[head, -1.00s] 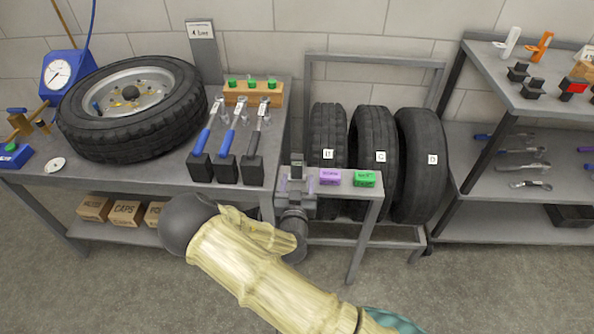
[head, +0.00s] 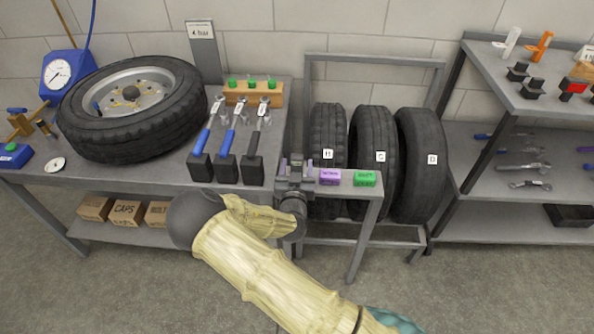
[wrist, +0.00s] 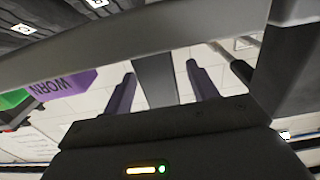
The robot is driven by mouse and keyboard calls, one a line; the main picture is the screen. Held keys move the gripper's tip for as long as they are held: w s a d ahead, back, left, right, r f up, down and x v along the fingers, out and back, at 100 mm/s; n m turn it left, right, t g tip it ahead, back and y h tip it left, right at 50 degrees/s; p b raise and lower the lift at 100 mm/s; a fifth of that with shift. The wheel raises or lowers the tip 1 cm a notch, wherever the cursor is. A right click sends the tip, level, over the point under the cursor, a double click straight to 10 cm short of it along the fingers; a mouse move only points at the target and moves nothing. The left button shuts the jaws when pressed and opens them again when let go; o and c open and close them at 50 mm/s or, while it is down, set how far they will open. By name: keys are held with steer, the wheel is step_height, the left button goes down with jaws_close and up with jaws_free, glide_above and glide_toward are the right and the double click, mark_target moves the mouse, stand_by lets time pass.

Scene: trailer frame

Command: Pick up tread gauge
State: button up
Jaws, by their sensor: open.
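My gripper (head: 297,165) is open, at the left end of a small grey stand (head: 343,190), and covers that end in the head view. In the wrist view its two purple fingers (wrist: 162,88) stand apart. A plain grey upright piece (wrist: 156,80) shows between them. I cannot tell whether it is the tread gauge or a post behind. No other thing is clearly recognisable as the tread gauge. On the stand, right of my gripper, sit a purple block (head: 329,177), marked WORN in the wrist view (wrist: 65,85), and a green block (head: 365,179).
Tyres (head: 373,150) stand in a rack behind the stand. The workbench (head: 130,180) at left holds a wheel (head: 130,125) and several tools with blue or black handles. A shelf (head: 500,225) with wrenches is at right. The floor in front is clear.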

steer(key=c, duration=1.3)
steer(key=shift+o, duration=0.2)
steer(key=shift+r+p, duration=0.6)
steer(key=shift+r, duration=4.4)
